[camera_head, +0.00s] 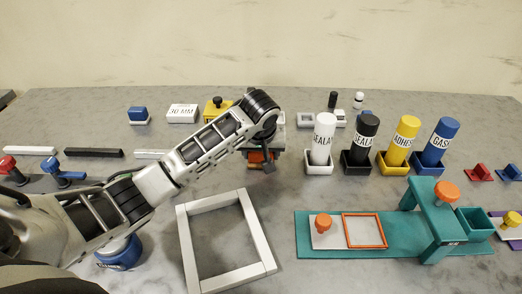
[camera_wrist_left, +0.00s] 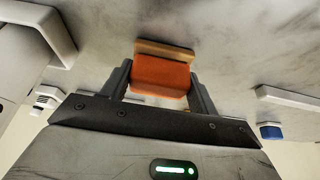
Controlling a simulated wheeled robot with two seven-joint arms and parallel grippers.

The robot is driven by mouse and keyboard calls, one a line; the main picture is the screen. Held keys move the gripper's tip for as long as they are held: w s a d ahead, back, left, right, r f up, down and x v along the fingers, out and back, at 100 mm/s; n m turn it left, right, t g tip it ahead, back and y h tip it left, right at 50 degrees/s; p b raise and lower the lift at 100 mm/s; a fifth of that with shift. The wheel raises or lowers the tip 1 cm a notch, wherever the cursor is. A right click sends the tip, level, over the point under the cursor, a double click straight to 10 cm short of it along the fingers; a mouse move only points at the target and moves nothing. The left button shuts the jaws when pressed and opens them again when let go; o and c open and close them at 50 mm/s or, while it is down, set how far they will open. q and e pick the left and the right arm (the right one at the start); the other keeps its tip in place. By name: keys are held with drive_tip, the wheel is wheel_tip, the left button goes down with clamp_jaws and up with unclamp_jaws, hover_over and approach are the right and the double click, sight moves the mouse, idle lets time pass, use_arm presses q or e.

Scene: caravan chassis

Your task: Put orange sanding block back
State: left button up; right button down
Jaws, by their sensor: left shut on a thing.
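The orange sanding block (camera_head: 257,157) is below my left gripper (camera_head: 263,146) at the middle of the table, partly hidden by the wrist. In the left wrist view the orange block (camera_wrist_left: 161,78), with a tan strip along one edge, is between the two fingers of my left gripper (camera_wrist_left: 160,84). The gripper is shut on it. I cannot tell whether the block touches the table. My right gripper is not in view.
A blue block (camera_head: 137,112) stands at the back left beside a white 30 MM box (camera_head: 182,113). Several labelled tubes in holders, such as the white one (camera_head: 323,138), stand right of my gripper. A grey frame (camera_head: 187,250) and a teal fixture (camera_head: 310,245) lie in front.

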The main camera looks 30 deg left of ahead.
use_arm(q)
drive_tip(key=shift+f, duration=0.1)
drive_tip(key=o, duration=0.9)
drive_tip(key=v, duration=1.2)
